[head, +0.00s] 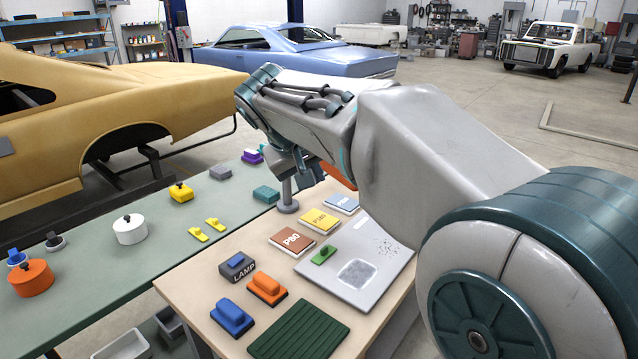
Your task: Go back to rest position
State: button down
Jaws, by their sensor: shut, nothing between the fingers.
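My arm reaches from the lower right across the wooden table (200,282). My gripper (290,172) hangs down at the arm's far end, over the table's back left corner. It is small in view and partly hidden by my own wrist. It is shut and holds nothing. A grey post with a round base (288,207) shows just below it; I cannot tell whether they touch.
The table bears a grey panel (385,279), a green block (323,254), P80 (291,241) and P180 (319,221) packs, orange (267,288) and blue (231,317) sanding blocks, a LAMP block (237,266) and a green ribbed mat (300,332). A green bench (100,275) stands left.

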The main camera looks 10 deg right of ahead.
jog(key=s+d+f+g+y, duration=0.1)
jog(key=s+d+f+y, duration=0.1)
jog(key=s+f, duration=0.6)
jog(key=s+d+f+m+g+y, duration=0.1)
jog(key=s+d+f+y, duration=0.1)
jog(key=s+f, duration=0.7)
jog(key=s, duration=0.5)
jog(key=shift+s+f+y, duration=0.2)
jog(key=shift+s+y, duration=0.1)
jog(key=shift+s, duration=0.05)
